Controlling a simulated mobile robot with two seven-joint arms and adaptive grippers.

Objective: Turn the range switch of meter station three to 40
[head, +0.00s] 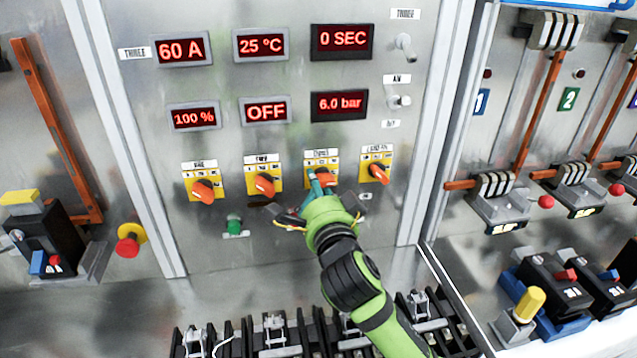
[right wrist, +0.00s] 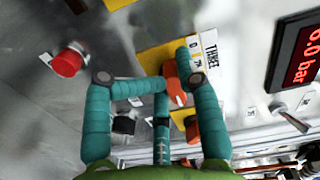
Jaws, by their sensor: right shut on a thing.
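Meter station three is a grey metal panel (head: 225,85) marked THREE, with red displays reading 60 A, 25 °C, 0 SEC, 100 %, OFF and 6.0 bar. Below them is a row of orange rotary switches on yellow plates: a first (head: 203,190), a second (head: 264,184), a third (head: 326,177) and a fourth (head: 378,173). Their small labels are too blurred to read surely. My right gripper (head: 316,188) is at the third switch, its teal fingers shut on the orange knob (right wrist: 173,86). Fingers partly hide this knob and its scale. My left gripper is out of view.
A green button (head: 234,226) is below the switches, left of my right gripper. Metal toggles (head: 404,46) are at the panel's right. A red emergency button (head: 129,240) stands left. Black breakers (head: 275,335) line the shelf below; lever switches (head: 495,190) stand right.

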